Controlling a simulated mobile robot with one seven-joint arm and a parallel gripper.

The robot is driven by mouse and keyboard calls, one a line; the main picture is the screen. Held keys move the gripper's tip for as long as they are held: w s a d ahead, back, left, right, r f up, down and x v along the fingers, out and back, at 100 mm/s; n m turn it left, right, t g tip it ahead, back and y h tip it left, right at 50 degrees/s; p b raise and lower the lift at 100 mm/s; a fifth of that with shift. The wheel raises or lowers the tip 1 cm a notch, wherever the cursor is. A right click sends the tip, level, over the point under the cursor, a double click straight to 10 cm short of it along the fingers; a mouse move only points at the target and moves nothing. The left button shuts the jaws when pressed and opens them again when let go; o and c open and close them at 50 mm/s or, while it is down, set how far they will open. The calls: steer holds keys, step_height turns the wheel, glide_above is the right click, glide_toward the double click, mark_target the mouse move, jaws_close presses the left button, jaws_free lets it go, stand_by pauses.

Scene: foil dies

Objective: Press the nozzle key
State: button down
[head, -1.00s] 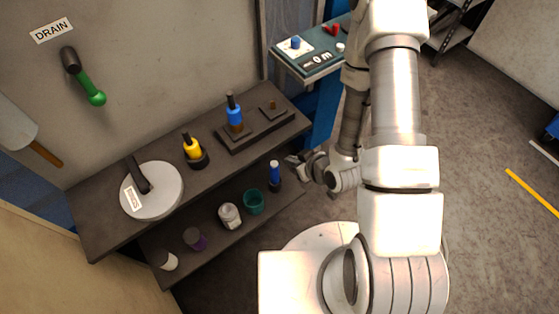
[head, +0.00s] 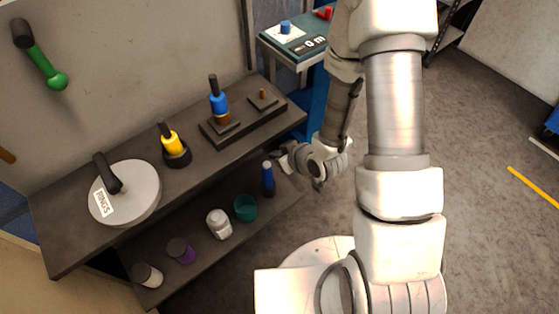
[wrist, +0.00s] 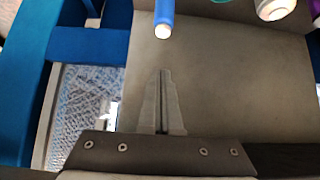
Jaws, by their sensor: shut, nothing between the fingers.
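I cannot tell which part is the nozzle key, as no label naming it is readable. A teal control panel (head: 272,42) at the top of the head view carries a blue button (head: 285,27) on a white plate, a red control (head: 325,13) and a small display. My arm hides the panel's right part. My gripper (head: 284,156) is shut and empty, at the right end of the dark bench, near a blue bottle on its lower shelf. In the wrist view my closed fingers (wrist: 162,74) point toward the blue bottle (wrist: 164,18), apart from it.
The lower shelf holds several jars and a teal cup (head: 245,208). A green-ended lever (head: 42,62) is on the wall. Floor is open at right.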

mark_target(267, 165)
steer(key=b+x, duration=0.3)
steer(key=x, duration=0.2)
steer(key=shift+s, duration=0.1)
step_height(267, 165, down, 4)
steer(key=shift+s+d+r+b, duration=0.15)
steer(key=shift+r+b, duration=0.1)
steer(key=shift+b, duration=0.55)
